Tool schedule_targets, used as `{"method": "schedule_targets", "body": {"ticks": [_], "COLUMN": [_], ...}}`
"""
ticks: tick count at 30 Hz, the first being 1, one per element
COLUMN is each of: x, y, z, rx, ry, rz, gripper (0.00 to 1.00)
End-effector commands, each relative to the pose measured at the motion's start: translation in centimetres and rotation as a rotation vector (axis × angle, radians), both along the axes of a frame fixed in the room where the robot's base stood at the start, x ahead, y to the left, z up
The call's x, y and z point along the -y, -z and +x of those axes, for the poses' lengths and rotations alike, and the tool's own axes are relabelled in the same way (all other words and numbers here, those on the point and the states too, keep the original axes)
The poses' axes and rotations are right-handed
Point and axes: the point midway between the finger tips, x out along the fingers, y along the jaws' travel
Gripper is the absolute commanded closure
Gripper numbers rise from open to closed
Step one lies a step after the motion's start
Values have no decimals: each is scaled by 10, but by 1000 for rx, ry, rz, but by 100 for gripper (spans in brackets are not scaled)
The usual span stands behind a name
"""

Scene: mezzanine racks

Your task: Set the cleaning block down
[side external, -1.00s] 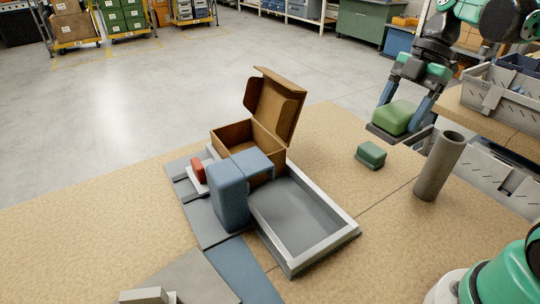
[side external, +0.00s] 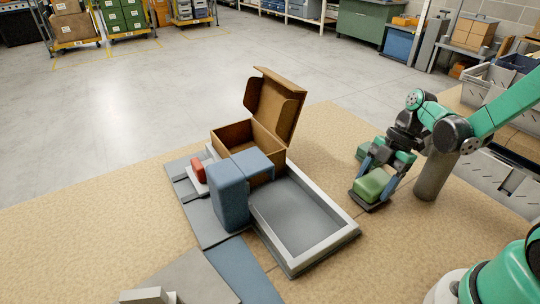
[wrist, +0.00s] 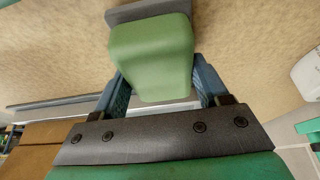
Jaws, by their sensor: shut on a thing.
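The cleaning block (side external: 371,187) has a green body on a dark grey base plate. My gripper (side external: 376,181) is shut on its green body, with one blue finger on each side. The block is low over the tan work surface (side external: 330,135), to the right of the grey tray. I cannot tell whether its base touches the surface. In the wrist view the block (wrist: 150,58) sits between both fingers, with its grey base (wrist: 148,11) at the far end.
A smaller green block (side external: 361,151) is partly hidden behind my gripper. A grey cylinder (side external: 434,178) stands close on the right. A white-rimmed grey tray (side external: 340,226), a blue block (side external: 228,196) and an open cardboard box (side external: 233,134) are to the left.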

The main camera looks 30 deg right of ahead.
Motion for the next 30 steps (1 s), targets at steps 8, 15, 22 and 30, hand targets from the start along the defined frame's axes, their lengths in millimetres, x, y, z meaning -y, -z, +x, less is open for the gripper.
{"method": "schedule_targets", "body": {"ticks": [8, 15, 22, 30], "x": [0, 0, 0, 1], "y": [6, 9, 9, 3], "z": [0, 0, 0, 0], "rx": [0, 0, 0, 0], "ry": [0, 0, 0, 1], "rz": [0, 0, 0, 0], "gripper": [86, 21, 1, 1]}}
